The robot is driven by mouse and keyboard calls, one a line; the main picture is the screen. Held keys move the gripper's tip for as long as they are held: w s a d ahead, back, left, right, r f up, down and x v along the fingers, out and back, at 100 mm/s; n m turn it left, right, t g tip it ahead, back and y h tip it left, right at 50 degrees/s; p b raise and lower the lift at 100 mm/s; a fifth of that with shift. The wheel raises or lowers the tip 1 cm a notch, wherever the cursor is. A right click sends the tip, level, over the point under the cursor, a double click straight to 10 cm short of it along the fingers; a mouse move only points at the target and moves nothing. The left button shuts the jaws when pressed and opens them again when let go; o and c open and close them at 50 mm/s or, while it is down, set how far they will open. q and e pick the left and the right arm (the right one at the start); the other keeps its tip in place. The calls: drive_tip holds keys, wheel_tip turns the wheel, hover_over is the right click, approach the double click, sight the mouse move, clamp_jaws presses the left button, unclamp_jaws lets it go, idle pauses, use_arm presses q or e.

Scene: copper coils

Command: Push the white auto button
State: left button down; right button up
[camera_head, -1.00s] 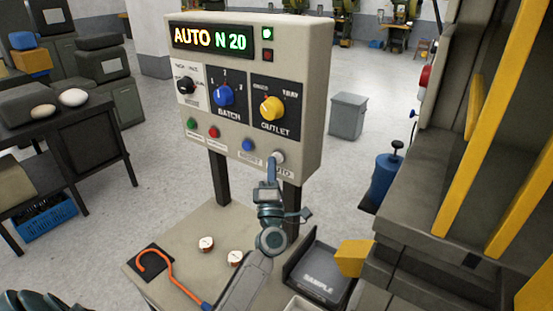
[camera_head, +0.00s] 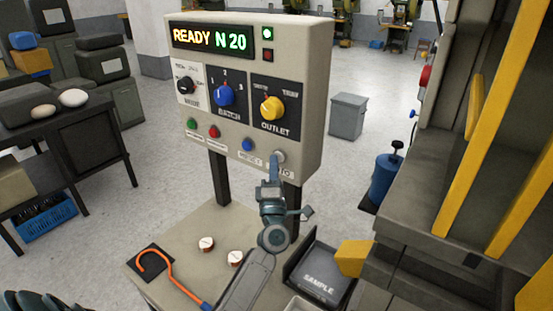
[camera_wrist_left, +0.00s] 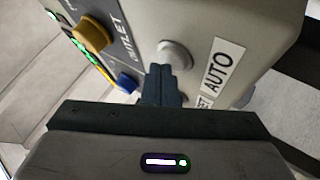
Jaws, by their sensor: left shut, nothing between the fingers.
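The white auto button (camera_head: 279,156) is at the lower right of the grey control box (camera_head: 322,85). In the left wrist view the white button (camera_wrist_left: 174,55) sits beside the AUTO label (camera_wrist_left: 221,70). My left gripper (camera_head: 275,163) is shut and empty, its tips just below the button's face in the head view. In the left wrist view its closed fingertips (camera_wrist_left: 160,72) overlap the button's near edge; I cannot tell whether they touch it. The display (camera_head: 211,40) reads READY N 20, and the green lamp (camera_head: 267,33) is lit. My right gripper is not in view.
A blue button (camera_head: 248,145) is left of the white one, with red (camera_head: 214,132) and green (camera_head: 192,124) buttons farther left. The yellow outlet knob (camera_head: 272,109) is above. An orange hook (camera_head: 165,267) and a black SAMPLE tray (camera_head: 291,265) lie below on the table.

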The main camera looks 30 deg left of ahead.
use_arm(q)
drive_tip(key=shift+s+p, duration=0.35)
drive_tip(key=shift+s, duration=0.55)
drive_tip(key=s, duration=0.1)
drive_tip(key=s+p, duration=0.1)
drive_tip(key=s, duration=0.3)
drive_tip(key=shift+a, duration=0.25)
idle(0.6)
drive_tip(key=shift+f, duration=0.15)
